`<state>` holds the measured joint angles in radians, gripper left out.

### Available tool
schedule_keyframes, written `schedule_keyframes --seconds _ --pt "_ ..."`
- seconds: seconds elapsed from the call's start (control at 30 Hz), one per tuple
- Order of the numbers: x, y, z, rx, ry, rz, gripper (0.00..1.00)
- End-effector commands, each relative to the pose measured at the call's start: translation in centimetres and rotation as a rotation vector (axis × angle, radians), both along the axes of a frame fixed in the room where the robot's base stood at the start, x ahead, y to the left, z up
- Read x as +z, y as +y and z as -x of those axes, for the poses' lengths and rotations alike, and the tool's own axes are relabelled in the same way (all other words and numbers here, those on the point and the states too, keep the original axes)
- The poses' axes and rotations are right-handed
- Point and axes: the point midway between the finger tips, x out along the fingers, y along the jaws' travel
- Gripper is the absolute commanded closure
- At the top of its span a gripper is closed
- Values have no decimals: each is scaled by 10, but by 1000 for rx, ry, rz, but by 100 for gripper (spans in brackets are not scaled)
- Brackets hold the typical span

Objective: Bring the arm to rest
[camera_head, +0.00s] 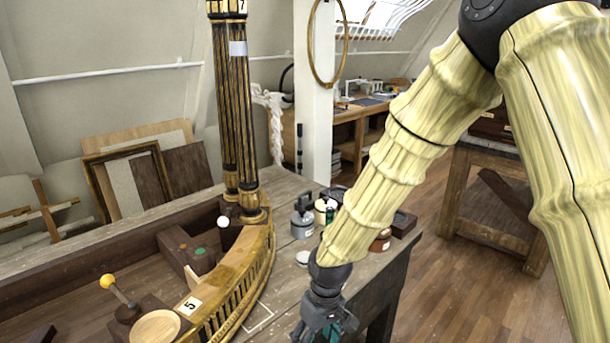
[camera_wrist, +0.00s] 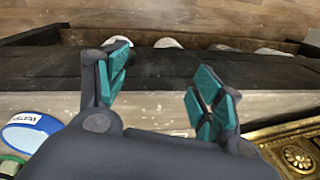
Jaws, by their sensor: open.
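My arm reaches down from the upper right in the head view, its links covered in pale, bamboo-like casing. My gripper (camera_head: 330,328) hangs at the lower end of the arm, near the front edge of the workbench (camera_head: 283,193). In the wrist view my gripper (camera_wrist: 160,88) shows two teal-padded fingers spread apart with nothing between them. Behind the fingers are the bench edge and a dark strip below it. The lowest part of the gripper is cut off in the head view.
A curved gilt rail piece (camera_head: 240,275) lies left of my gripper, with a wooden dish (camera_head: 155,327) and a yellow-knobbed stick (camera_head: 107,282) beyond. Jars (camera_head: 302,218) stand behind the gripper. A blue-white labelled lid (camera_wrist: 30,132) is near its left side. Open floor (camera_head: 450,290) lies right.

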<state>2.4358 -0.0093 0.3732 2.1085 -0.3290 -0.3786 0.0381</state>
Motion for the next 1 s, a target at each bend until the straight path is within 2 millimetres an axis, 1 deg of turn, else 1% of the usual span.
schedule_keyframes --seconds 0.03,0.07,0.17,0.2,0.27,0.3,0.4,0.5,0.67,0.77,0.8,0.87,0.9,1.0 --pt "-14 -4 10 -17 10 -8 33" --pt "-23 -7 14 -30 13 -15 33" --pt "-59 -18 29 -82 33 -39 33" --pt "-75 -23 35 -106 40 -47 33" --pt "-98 -31 46 -144 49 -58 33" --pt "-112 -36 54 -168 54 -63 33" --pt "-146 -51 77 -230 63 -71 33" --pt "-175 -68 103 -293 65 -70 33" --pt "-216 -98 148 -390 64 -49 33" --pt "-237 -119 177 -446 58 -26 33" --pt "-244 -127 190 -467 56 -14 33" --pt "-254 -141 208 -497 49 5 33" --pt "-259 -149 221 -515 45 20 33" --pt "-270 -170 249 -554 32 55 33"
